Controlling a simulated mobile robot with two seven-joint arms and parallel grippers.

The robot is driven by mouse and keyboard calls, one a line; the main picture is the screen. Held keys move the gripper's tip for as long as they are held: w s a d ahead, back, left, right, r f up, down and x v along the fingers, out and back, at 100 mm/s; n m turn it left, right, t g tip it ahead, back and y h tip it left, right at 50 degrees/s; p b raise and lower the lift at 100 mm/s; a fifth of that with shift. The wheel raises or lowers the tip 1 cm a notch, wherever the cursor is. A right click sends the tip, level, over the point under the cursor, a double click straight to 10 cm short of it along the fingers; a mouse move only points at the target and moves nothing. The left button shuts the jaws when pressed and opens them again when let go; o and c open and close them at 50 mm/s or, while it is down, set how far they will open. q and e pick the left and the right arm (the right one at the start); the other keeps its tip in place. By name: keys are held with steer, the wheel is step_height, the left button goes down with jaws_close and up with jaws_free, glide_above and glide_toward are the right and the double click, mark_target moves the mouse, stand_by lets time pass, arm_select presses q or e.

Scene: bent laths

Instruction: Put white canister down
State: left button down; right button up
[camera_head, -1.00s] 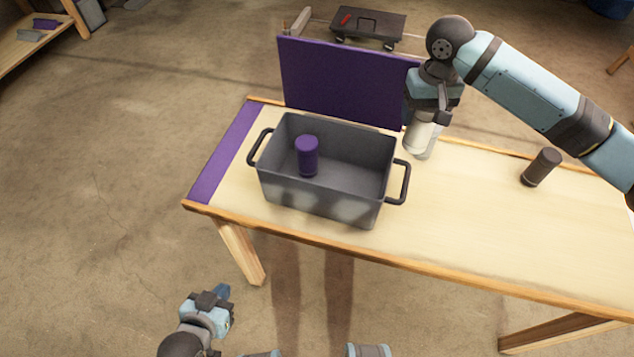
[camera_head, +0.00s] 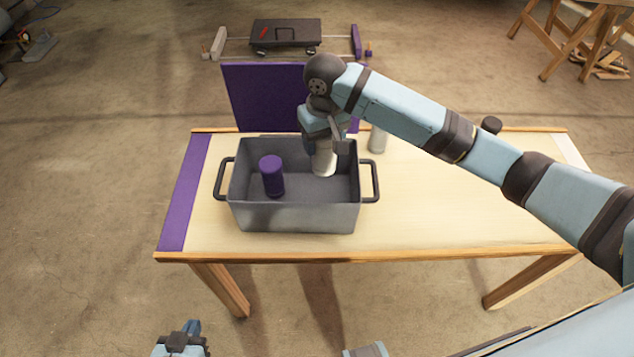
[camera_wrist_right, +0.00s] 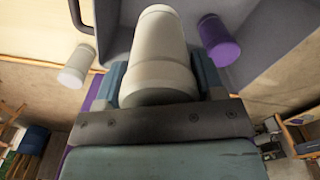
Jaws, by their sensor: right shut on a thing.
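The white canister (camera_head: 324,162) hangs upright from my right gripper (camera_head: 323,146), at the right part of the grey bin (camera_head: 295,217). Its lower end shows against the bin's inside; whether it touches the floor I cannot tell. In the right wrist view the jaws (camera_wrist_right: 160,88) are shut around the white canister (camera_wrist_right: 158,45). A purple canister (camera_head: 272,177) stands in the bin's left part, apart from the held one; it also shows in the wrist view (camera_wrist_right: 220,40). My left gripper (camera_head: 190,330) is low at the bottom edge, away from the table; its jaws are unclear.
A second white canister (camera_head: 378,139) stands on the table (camera_head: 440,215) just right of the bin. A purple panel (camera_head: 263,97) stands behind the bin. The table's right front is clear.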

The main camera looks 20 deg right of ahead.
step_height(320, 180, down, 14)
steer(key=shift+r, duration=0.1)
stand_by(0.4)
steer(key=o, duration=1.1)
steer(key=shift+f, duration=0.2)
steer(key=shift+c, duration=0.2)
steer(key=shift+r+b, duration=0.1)
steer(key=shift+b, duration=0.2)
step_height(320, 180, up, 12)
steer(key=shift+r, duration=0.1)
